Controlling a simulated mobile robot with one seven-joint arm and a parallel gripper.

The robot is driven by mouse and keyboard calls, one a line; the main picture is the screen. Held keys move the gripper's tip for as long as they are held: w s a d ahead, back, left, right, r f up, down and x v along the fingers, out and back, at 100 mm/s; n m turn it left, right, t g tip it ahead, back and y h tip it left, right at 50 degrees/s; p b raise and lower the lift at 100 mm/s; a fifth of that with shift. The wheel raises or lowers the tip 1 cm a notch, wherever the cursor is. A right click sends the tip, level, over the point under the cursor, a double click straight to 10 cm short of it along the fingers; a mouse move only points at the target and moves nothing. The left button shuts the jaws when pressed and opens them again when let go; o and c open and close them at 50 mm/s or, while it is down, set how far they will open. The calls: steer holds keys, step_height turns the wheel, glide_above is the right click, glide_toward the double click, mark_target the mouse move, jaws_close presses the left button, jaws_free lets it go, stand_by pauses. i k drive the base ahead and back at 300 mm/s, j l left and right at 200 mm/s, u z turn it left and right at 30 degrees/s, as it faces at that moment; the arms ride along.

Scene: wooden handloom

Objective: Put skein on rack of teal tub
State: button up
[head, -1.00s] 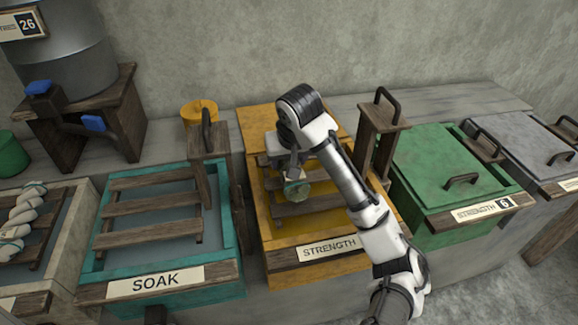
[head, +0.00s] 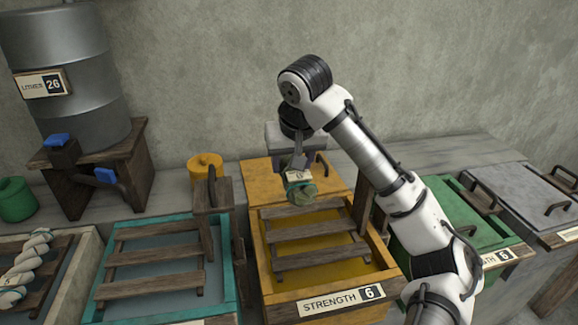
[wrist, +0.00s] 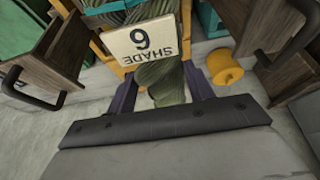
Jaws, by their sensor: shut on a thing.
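The skein (head: 301,191) is a small greenish twist with a pale tag. My gripper (head: 297,172) is shut on it and holds it in the air above the back part of the yellow tub (head: 262,262). In the wrist view, the skein (wrist: 164,84) shows olive-green between the fingers of my gripper (wrist: 165,95), with an upside-down SHADE tag over it. The teal tub (head: 228,275) stands left of the yellow tub. Its wooden slatted rack (head: 155,256) is bare over bluish liquid.
A post with a dark handle (head: 212,195) rises at the teal tub's back right corner. A yellow pot (head: 205,167) stands behind it. A pale skein (head: 25,270) lies on the far-left tub. A green lidded tub (head: 460,200) stands at right.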

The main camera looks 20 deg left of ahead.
mark_target(131, 256)
steer(key=k+l, duration=0.75)
